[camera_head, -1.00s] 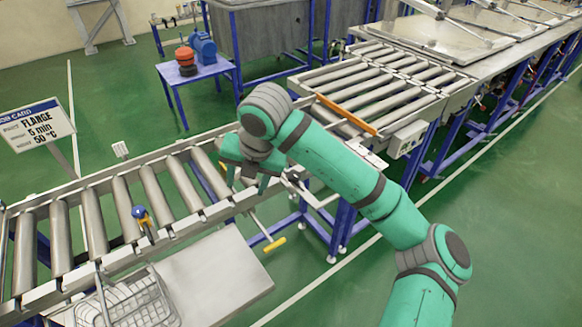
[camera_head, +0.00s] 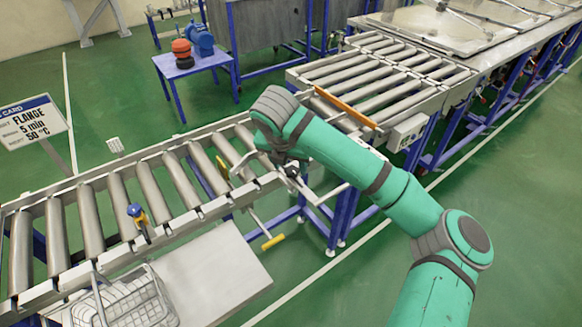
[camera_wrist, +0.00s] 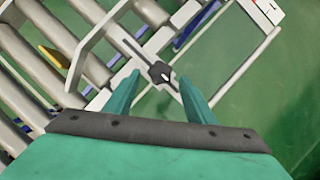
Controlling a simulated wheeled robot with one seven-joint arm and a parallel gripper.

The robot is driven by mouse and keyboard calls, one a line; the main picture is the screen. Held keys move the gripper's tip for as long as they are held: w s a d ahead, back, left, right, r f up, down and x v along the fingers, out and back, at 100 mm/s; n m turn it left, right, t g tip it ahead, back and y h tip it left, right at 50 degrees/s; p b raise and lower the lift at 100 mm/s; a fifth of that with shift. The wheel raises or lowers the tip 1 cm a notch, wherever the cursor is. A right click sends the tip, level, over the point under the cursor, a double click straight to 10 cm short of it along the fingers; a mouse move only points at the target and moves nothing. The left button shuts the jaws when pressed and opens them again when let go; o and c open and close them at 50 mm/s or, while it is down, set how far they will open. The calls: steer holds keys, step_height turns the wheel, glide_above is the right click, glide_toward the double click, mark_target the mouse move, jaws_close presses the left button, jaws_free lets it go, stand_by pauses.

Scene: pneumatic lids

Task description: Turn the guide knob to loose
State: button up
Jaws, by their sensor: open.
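The guide knob (camera_wrist: 161,73), a small dark lobed knob with a pale mark on it, shows in the wrist view on a metal bracket at the conveyor's side. My gripper (camera_wrist: 157,82) is open, with its two green fingers on either side of the knob in the picture. I cannot tell whether the fingertips reach down to its height. In the head view my gripper (camera_head: 284,168) is over the side rail, and the arm hides most of the knob area. I see no loose or tight label in these frames.
A roller conveyor (camera_head: 92,222) runs along the left. A blue and yellow fitting (camera_head: 138,214) sits on its rail. A yellow handle (camera_head: 273,241) sticks out below my gripper. A wire basket (camera_head: 125,303) lies at the front. Open green floor (camera_head: 400,275) is at the right.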

mark_target(292, 173)
steer(key=shift+x, duration=1.1)
steer(key=c, duration=1)
steer(key=shift+c, duration=0.2)
